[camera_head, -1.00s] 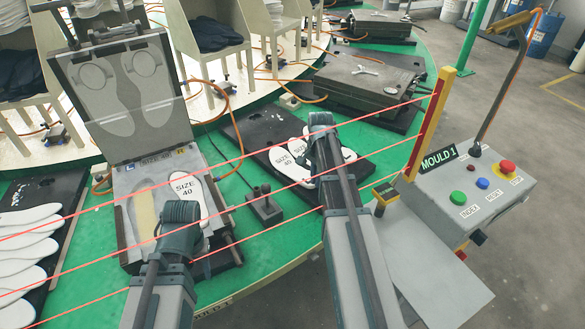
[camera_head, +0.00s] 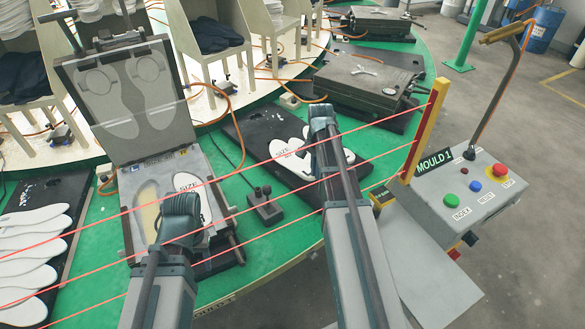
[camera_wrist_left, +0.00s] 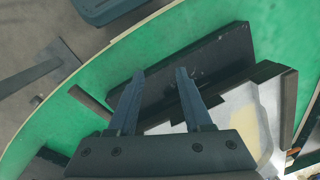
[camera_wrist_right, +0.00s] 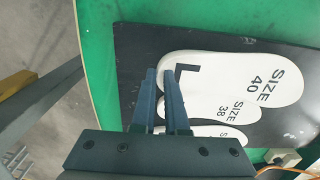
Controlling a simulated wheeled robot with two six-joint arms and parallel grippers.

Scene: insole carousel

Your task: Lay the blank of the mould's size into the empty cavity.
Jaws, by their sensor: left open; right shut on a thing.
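The open mould (camera_head: 220,258) stands at the left. Its left cavity (camera_head: 148,210) is empty with a yellowish floor. Its right cavity holds a white blank (camera_head: 187,182) marked SIZE. My left gripper (camera_head: 182,205) is open above the mould's front; its empty fingers also show in the left wrist view (camera_wrist_left: 160,75). My right gripper (camera_wrist_right: 160,75) is shut on the edge of a white blank marked L and SIZE 40 (camera_wrist_right: 235,78), over the black tray (camera_wrist_right: 300,125). Smaller blanks lie beside it, one marked SIZE 38 (camera_wrist_right: 215,105). Whether the held blank is lifted is unclear.
A control box (camera_head: 460,195) labelled MOULD 1 stands at the right. Red beam lines cross in front of the table. A small joystick box (camera_head: 265,207) stands between mould and tray. Several blanks lie on another black tray (camera_head: 62,215) at the far left. A closed mould (camera_head: 365,80) stands behind.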

